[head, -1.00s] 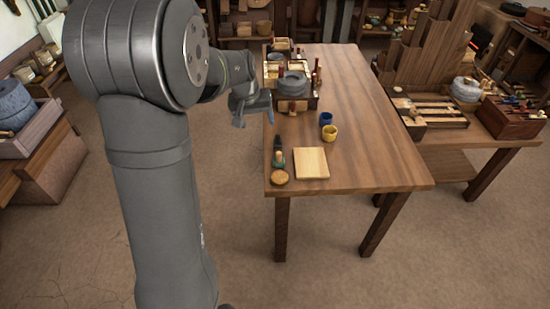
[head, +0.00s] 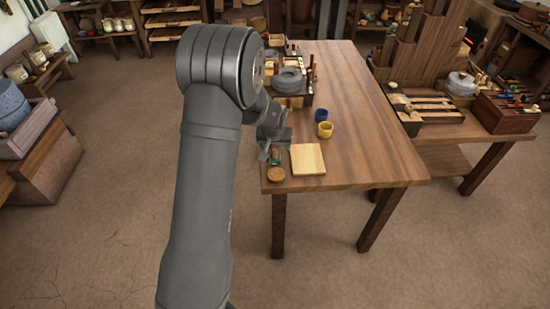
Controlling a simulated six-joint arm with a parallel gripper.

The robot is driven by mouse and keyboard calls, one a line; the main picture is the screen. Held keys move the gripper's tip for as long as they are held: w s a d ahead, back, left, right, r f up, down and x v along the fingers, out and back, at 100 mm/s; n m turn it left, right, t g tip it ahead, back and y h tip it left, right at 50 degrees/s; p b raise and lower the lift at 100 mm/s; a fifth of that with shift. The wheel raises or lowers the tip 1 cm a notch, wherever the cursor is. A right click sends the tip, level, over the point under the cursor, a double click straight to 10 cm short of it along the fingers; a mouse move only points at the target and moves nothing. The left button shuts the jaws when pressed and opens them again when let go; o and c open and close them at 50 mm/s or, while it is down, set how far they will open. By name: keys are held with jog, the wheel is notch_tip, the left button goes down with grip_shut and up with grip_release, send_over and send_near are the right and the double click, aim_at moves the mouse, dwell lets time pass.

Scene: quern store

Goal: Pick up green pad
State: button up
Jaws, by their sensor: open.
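A small dark green piece (head: 276,158) with a pale wooden part lies at the near left edge of the wooden table (head: 360,150). It is the only green thing near my gripper that could be the pad, but it is too small to make out clearly. My gripper (head: 270,150) is open and empty, just behind and above this piece, and partly covers it. I cannot tell whether they touch. The dark handle-like shape behind the piece is now hidden by my gripper.
A square pale board (head: 308,159) and a round tan disc (head: 276,174) lie close by. A yellow cup (head: 325,130) and a blue cup (head: 321,115) stand to the right. A grey round stone (head: 288,80) sits farther back. The table's right side is clear.

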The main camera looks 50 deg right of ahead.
aim_at(275, 150)
jog(key=shift+a+x, duration=0.15)
jog(key=shift+x, duration=1.55)
jog(key=shift+a+x, duration=0.2)
jog(key=shift+x, duration=1.5)
jog(key=c, duration=1.1)
jog(key=shift+o, duration=0.2)
jog(key=shift+r, duration=0.5)
jog(key=r, duration=0.1)
jog(key=s+r, duration=0.1)
jog(key=r, duration=0.1)
jog(key=shift+s+d+r, duration=0.1)
jog(key=shift+s+r, duration=0.05)
jog(key=shift+r, duration=0.2)
jog(key=s+r, duration=0.6)
jog(key=s, duration=0.4)
jog(key=shift+s, duration=0.25)
jog(key=shift+r, duration=0.1)
